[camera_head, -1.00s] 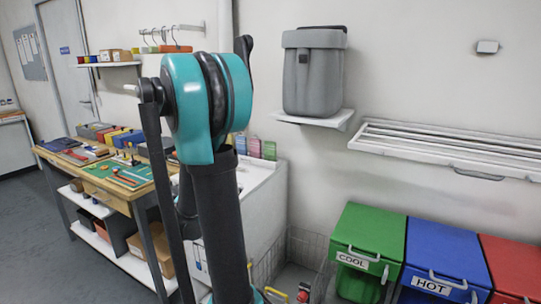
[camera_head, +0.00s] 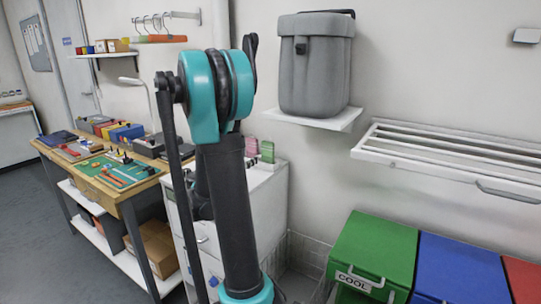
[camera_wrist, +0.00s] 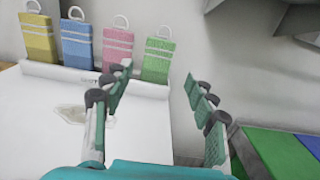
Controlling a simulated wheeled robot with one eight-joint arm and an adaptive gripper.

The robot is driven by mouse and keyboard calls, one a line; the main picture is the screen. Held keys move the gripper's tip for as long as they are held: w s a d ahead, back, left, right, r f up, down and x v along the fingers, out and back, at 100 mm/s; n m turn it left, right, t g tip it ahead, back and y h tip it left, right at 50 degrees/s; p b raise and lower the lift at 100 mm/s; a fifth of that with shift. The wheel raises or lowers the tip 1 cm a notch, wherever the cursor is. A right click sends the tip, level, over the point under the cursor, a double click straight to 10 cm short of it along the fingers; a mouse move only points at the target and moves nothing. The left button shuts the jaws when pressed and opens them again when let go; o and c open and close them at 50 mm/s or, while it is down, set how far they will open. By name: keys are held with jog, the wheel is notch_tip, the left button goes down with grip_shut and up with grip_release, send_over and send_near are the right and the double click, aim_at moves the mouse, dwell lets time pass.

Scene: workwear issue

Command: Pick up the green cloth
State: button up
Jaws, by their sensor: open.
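The green cloth (camera_wrist: 157,60) hangs or stands upright at the back of the white cabinet top, with two pale stripes and a white loop on top. It is rightmost in a row with pink, blue and yellow cloths. It also shows in the head view (camera_head: 267,151), small, right of my arm. My gripper (camera_wrist: 158,75) is open and empty in the wrist view. Its fingers point toward the row, and the green cloth shows between the fingertips, apart from them. In the head view my gripper is hidden behind my arm.
The pink cloth (camera_wrist: 117,48) is close left of the green one, then the blue (camera_wrist: 77,43) and yellow (camera_wrist: 38,37) cloths. The white cabinet top (camera_wrist: 40,120) is mostly bare. A green bin (camera_head: 375,245) stands right; a shelf with a grey container (camera_head: 315,65) is above.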

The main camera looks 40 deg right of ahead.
aim_at(267, 145)
jog(key=x, duration=1)
jog(key=shift+d, duration=0.1)
jog(key=shift+x, duration=2.7)
jog(key=shift+r, duration=0.2)
jog(key=shift+c, duration=0.6)
jog(key=c, duration=0.6)
jog(key=shift+r, duration=0.1)
